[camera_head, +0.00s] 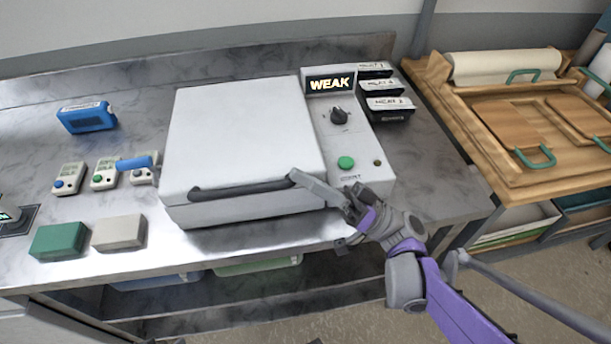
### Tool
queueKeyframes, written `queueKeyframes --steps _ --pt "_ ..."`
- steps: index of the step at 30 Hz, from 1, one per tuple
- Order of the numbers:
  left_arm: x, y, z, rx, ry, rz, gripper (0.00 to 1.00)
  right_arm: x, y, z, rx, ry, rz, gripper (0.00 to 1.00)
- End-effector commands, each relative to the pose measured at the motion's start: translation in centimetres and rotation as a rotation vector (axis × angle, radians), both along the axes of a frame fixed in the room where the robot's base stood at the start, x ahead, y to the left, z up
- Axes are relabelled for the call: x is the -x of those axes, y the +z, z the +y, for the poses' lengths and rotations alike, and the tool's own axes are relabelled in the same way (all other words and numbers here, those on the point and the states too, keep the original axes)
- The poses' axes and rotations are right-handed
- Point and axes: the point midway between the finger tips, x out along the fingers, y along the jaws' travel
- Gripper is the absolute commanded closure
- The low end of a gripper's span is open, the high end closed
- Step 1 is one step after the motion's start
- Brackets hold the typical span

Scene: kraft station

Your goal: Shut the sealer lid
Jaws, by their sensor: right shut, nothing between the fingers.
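The sealer (360,152) is a light grey machine on the steel bench. Its lid (242,125) is a wide pale panel that lies down flat over the body, with a dark bar handle (240,190) along the front edge. A display on the sealer reads "WEAK", above a black knob and a green button. My right gripper (298,177) is shut and empty, its fingertips at the right end of the handle; whether they touch it I cannot tell. My left gripper is not in view.
Left on the bench are a blue device (87,117), several small meters, a green block (59,240) and a grey block (119,233). Black labelled boxes (389,109) stand right of the sealer. A wooden bench (520,115) with boards and a roll stands further right.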

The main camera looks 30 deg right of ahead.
Motion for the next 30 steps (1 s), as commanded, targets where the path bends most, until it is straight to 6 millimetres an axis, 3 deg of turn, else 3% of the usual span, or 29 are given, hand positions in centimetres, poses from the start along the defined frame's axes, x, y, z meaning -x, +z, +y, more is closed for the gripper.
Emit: queueKeyframes --steps 11,24,30 --pt "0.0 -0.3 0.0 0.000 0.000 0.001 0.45 0.5 -1.0 0.0 0.016 0.004 0.008 1.00" --pt "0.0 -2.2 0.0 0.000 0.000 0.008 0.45 4.3 -5.2 -5.7 0.005 -0.004 0.003 1.00" --pt "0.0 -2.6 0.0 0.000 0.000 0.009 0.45 5.3 -6.0 -7.1 0.002 -0.001 0.001 1.00"
